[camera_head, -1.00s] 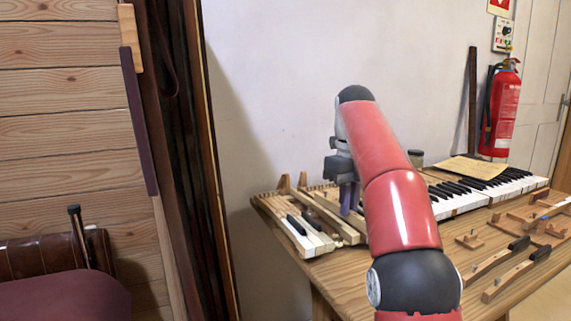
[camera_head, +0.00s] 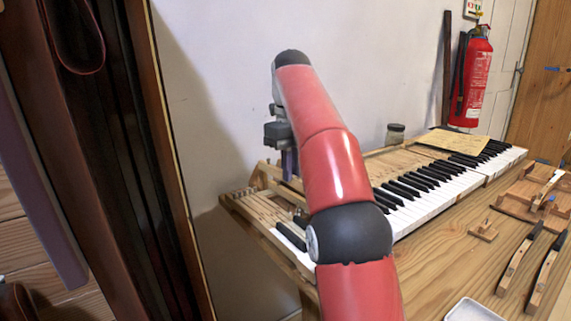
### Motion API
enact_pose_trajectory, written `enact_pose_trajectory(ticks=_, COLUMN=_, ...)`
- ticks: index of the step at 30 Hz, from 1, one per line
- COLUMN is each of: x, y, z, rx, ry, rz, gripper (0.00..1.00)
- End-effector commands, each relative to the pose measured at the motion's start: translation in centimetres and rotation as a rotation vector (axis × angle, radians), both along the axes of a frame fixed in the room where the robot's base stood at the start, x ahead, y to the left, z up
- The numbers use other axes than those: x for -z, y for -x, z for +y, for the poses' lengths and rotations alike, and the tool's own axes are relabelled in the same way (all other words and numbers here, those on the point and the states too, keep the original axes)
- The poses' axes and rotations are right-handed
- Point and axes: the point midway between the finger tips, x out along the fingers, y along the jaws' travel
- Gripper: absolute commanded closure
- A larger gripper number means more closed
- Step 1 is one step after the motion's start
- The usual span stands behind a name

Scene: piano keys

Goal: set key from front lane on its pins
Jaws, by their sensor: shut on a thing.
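My gripper (camera_head: 289,165) hangs over the left part of the keyframe, beside a wooden upright at its back. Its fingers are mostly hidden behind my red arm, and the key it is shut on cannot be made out. The keyframe (camera_head: 238,204) is pale wood with slats. A black key (camera_head: 291,236) and white key fronts lie at its front left. The pins are too small to tell. The long row of black and white keys (camera_head: 430,188) runs off to the right. Two loose wooden keys with black ends (camera_head: 519,262) lie on the table at the right.
A wooden tray with compartments (camera_head: 515,205) and a small wooden block (camera_head: 483,231) are on the table (camera_head: 440,250) at right. A white dish (camera_head: 473,310) is at the front edge. The wall is close behind.

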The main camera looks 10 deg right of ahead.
Motion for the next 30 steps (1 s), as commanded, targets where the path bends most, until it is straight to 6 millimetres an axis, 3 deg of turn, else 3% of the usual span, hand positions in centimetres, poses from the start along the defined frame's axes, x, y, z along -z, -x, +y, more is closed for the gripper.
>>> enact_pose_trajectory(ticks=15, x=3.5, y=0.0, z=0.0, rx=0.001, ry=-0.001, rz=0.004, gripper=1.00)
enact_pose_trajectory(ticks=30, x=4.1, y=0.0, z=0.0, rx=0.001, ry=0.000, rz=0.004, gripper=1.00)
